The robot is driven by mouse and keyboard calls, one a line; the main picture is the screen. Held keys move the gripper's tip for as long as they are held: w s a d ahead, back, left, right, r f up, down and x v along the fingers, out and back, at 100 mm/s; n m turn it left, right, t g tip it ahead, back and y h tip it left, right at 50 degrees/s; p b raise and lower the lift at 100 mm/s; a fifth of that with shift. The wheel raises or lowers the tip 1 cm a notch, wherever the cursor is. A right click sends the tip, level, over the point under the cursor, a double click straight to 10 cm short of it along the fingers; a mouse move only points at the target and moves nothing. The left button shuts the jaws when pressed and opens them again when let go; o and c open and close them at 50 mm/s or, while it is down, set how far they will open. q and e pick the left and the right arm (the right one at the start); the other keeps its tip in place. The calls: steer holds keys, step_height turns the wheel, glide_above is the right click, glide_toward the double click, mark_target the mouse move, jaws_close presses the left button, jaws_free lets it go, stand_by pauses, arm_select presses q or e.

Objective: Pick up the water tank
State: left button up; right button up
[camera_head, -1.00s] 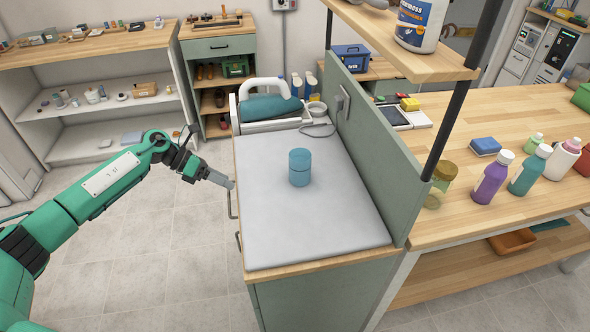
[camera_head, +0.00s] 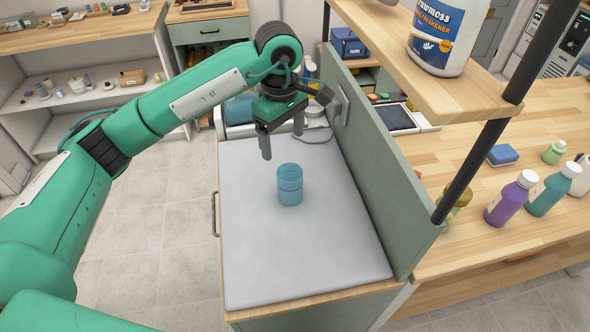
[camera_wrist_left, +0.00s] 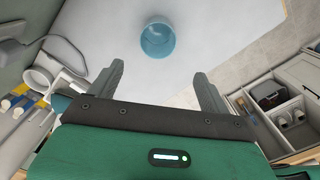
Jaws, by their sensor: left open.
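The water tank is a small translucent blue cylinder (camera_head: 290,185) standing upright on the grey padded top of a cabinet (camera_head: 270,255). It also shows in the left wrist view (camera_wrist_left: 158,39), ahead of the fingers and slightly left of centre. My left gripper (camera_head: 282,145) points down above the same top, just behind the tank, apart from it. Its two fingers are spread and empty, as the left wrist view (camera_wrist_left: 155,82) also shows. My right gripper is not in either view.
A green panel (camera_head: 365,165) borders the cabinet top on the right, with a shelf above holding a large detergent bottle (camera_head: 447,35). A steam iron station (camera_head: 238,110) is partly hidden behind my arm. Purple (camera_head: 510,198) and teal (camera_head: 552,190) bottles stand on the right table.

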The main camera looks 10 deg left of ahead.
arm_select(q)
steer(key=p, duration=0.3)
glide_toward(290, 178)
steer(key=s+f, duration=0.2)
steer(key=s, duration=0.1)
steer(key=shift+w+d+f, duration=0.1)
steer(key=shift+d+f, duration=0.15)
steer(key=shift+d, duration=0.05)
step_height(290, 178, down, 3)
steer(key=shift+d+f+p, duration=0.1)
steer(key=shift+p, duration=0.95)
steer(key=shift+f, duration=0.65)
steer(key=c, duration=1.1)
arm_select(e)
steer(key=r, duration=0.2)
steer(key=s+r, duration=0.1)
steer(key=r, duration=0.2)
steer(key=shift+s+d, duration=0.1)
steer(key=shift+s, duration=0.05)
arm_select(q)
steer(key=shift+r, duration=0.15)
